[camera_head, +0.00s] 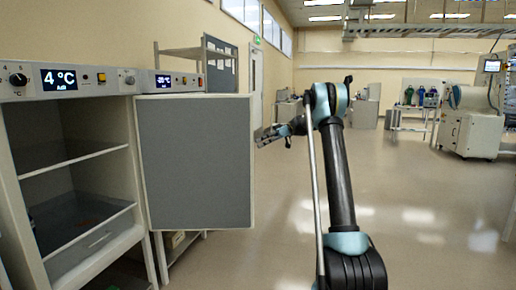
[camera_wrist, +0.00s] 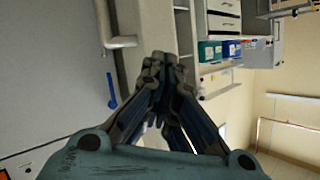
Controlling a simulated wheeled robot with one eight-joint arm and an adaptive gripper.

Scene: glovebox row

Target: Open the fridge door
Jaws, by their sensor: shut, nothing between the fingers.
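The fridge (camera_head: 68,85) stands at the left with a "4 °C" display, and its shelved inside is exposed. Its door (camera_head: 195,160) stands wide open to the right of the opening, with its grey panel facing the head camera. My gripper (camera_head: 268,137) is just past the door's free edge, apart from it as far as I can tell. In the wrist view my gripper (camera_wrist: 160,72) has its fingers together with nothing between them. A pale bent bar, perhaps a handle (camera_wrist: 122,42), is left of the fingertips there. The door's outer face is hidden in the head view.
A second unit with a display (camera_head: 168,82) stands behind the door. A wire-shelf rack (camera_head: 195,52) is beyond it. Open floor (camera_head: 430,215) lies to the right, with benches and a white machine (camera_head: 470,130) farther back. The wrist view shows drawers and blue and green boxes (camera_wrist: 228,49).

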